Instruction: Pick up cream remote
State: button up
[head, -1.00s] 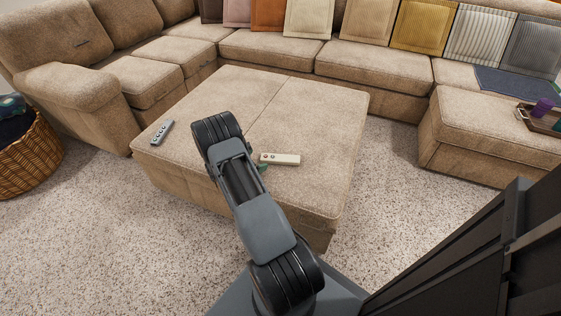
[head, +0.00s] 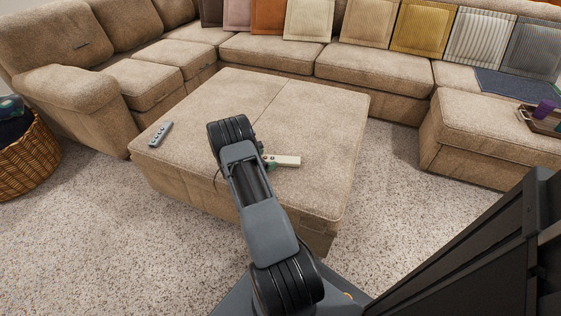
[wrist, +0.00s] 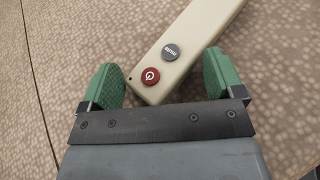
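The cream remote (head: 285,161) lies on the tan ottoman (head: 312,110), a little right of its middle seam. In the wrist view the cream remote (wrist: 193,42) runs from near the gripper up to the right. A red power button and a grey button show at its near end. My gripper (wrist: 165,80) is open, with green pads on either side of the remote's near end. The remote lies at an angle between the fingers, close to both. In the head view my arm hides most of the gripper; green pads (head: 266,158) show at the remote's left end.
A grey remote (head: 161,133) lies on the ottoman's left side. A sectional sofa (head: 262,50) with a row of cushions surrounds the ottoman. A wicker basket (head: 28,160) stands at the left. A tray (head: 541,120) with a purple item sits on the right seat.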

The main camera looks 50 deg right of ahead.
jog(key=c, duration=1.1)
jog(key=shift+o, duration=0.2)
jog(key=shift+w, duration=0.1)
